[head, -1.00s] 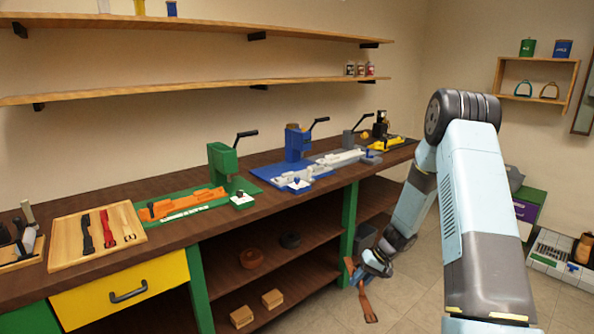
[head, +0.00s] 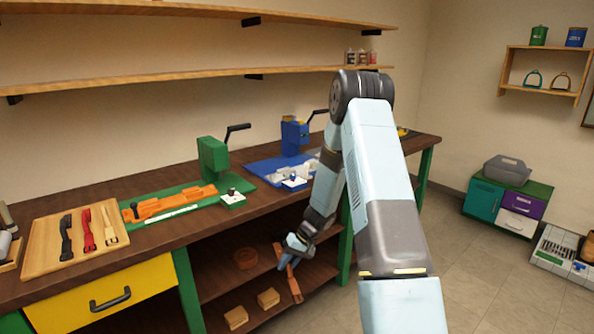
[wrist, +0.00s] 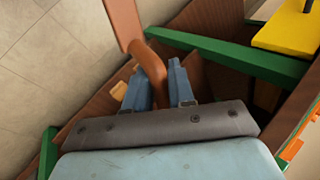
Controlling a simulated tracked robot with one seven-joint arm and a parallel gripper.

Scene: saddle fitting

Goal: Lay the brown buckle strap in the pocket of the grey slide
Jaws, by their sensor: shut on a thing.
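My gripper (head: 299,244) is shut on the brown buckle strap (head: 292,284), which hangs down in front of the bench's lower shelves. In the wrist view the strap (wrist: 126,22) runs up and away from between the blue fingertips of my gripper (wrist: 157,68). Its buckle cannot be made out. A pale grey slide-like part (head: 303,169) lies on the blue base on the bench, partly hidden behind my arm. I cannot tell whether it is the grey slide. Its pocket is too small to make out.
A green press (head: 213,158) with an orange slide (head: 170,202) stands left of the blue press (head: 294,137). A wooden tray (head: 40,246) holds black, red and tan straps. A yellow drawer (head: 110,290) and the bench edge lie below.

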